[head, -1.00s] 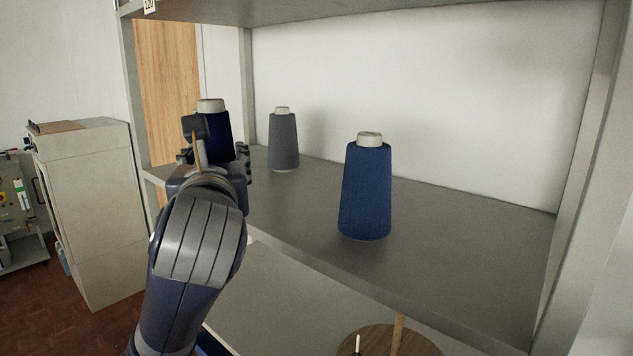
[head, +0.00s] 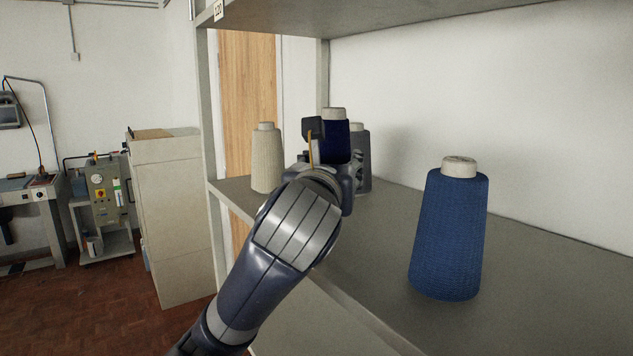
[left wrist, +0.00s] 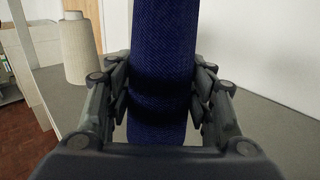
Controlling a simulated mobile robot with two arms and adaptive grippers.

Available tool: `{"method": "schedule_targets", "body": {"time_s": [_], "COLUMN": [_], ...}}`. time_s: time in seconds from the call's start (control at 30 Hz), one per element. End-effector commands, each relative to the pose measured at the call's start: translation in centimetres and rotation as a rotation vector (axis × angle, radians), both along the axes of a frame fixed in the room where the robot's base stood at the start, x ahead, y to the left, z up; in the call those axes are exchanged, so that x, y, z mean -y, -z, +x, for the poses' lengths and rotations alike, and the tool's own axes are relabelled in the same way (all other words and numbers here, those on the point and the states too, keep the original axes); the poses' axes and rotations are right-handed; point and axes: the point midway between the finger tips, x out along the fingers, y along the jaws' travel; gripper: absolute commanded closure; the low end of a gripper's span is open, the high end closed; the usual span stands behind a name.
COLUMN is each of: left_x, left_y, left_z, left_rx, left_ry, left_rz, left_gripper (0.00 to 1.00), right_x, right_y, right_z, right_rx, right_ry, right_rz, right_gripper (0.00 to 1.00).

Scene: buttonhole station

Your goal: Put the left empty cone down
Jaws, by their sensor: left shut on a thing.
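My left gripper (head: 330,172) is shut on a dark navy cone (head: 335,142) wound with yarn, with a pale tube tip on top. It looks full, not empty. In the left wrist view, the finger pads press on both sides of the navy cone (left wrist: 162,45), which looks upright. It is over the shelf (head: 375,235), in front of a grey cone (head: 363,165) that it partly hides. Its base is hidden, so I cannot tell whether it touches the shelf. My right gripper is not in view.
A cream cone (head: 266,160) stands left of the held one, near the shelf's left end; it also shows in the left wrist view (left wrist: 78,45). A large blue cone (head: 450,235) stands at the right. Bare shelf lies between it and my gripper. A shelf post (head: 207,100) stands at left.

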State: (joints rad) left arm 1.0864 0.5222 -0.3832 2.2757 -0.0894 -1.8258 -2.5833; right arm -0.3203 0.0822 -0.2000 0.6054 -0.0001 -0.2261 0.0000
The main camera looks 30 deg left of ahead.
Motion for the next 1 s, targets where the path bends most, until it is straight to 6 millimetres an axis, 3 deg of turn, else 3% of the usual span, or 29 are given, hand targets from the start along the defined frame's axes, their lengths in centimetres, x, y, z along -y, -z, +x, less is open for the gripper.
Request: {"method": "schedule_targets", "body": {"time_s": [0.2, 0.37, 0.6, 0.8, 1.0], "left_x": [-4.3, -6.3, -8.1, -7.8, -7.8], "left_y": [0.4, 0.6, 1.0, 3.5, 4.4], "left_z": [3.1, 4.6, 5.9, 5.8, 5.7], "left_rx": [-0.006, -0.003, -0.005, -0.004, 0.000], "left_ry": [-0.004, -0.001, -0.001, 0.002, 0.000], "left_rz": [-0.003, -0.002, -0.002, -0.002, 0.000], "left_gripper": [0.75, 0.75, 0.75, 0.75, 0.75], "right_x": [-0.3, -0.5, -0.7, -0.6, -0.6], "right_y": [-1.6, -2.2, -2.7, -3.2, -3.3], "right_z": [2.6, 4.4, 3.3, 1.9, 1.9], "right_rx": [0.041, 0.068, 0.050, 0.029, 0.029], "right_ry": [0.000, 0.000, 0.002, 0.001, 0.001], "right_rz": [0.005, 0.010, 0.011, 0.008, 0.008], "right_gripper": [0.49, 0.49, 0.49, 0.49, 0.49]}}
